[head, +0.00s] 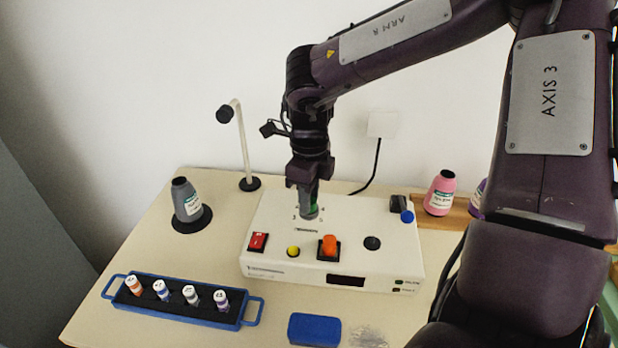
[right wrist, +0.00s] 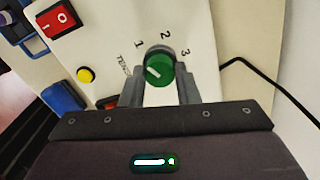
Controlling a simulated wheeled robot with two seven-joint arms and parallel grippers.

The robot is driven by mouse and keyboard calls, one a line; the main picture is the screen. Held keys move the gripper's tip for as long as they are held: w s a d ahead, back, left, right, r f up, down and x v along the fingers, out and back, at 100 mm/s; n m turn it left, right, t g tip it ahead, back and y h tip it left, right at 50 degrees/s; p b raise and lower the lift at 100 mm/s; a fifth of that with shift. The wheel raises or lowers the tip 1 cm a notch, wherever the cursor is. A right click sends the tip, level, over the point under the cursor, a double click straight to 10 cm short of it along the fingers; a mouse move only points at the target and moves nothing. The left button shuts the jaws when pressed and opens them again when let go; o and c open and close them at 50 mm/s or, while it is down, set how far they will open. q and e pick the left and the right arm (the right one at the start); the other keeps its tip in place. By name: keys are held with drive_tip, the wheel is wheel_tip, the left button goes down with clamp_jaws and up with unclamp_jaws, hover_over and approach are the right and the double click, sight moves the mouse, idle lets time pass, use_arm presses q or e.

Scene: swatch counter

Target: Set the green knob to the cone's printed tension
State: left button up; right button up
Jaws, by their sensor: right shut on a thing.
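The green knob (right wrist: 160,68) is on the white machine (right wrist: 100,40), with the numbers 1, 2 and 3 printed around it. A short white line is on the lower left of its face. It points at none of these visible numbers. My right gripper (right wrist: 162,88) is shut on the knob, one finger at each side. In the head view the gripper (head: 307,212) comes down on the knob and hides most of it. A grey thread cone (head: 187,202) stands upright on a black round base at left. Its label is too small to read. My left gripper is out of view.
The machine's front has a red rocker switch (head: 258,241), a yellow button (head: 293,251), an orange knob (head: 329,246) and a black knob (head: 372,243). A blue rack (head: 180,312) of small spools and a blue block (head: 314,329) are in front. A pink cone (head: 440,193) stands right.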

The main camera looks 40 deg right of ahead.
drive_tip(key=shift+w+r, duration=0.1)
drive_tip(key=shift+w, duration=0.05)
drive_tip(key=o, duration=1)
drive_tip(key=shift+c, duration=0.2)
wheel_tip(320, 180, up, 8)
drive_tip(key=shift+f, duration=0.15)
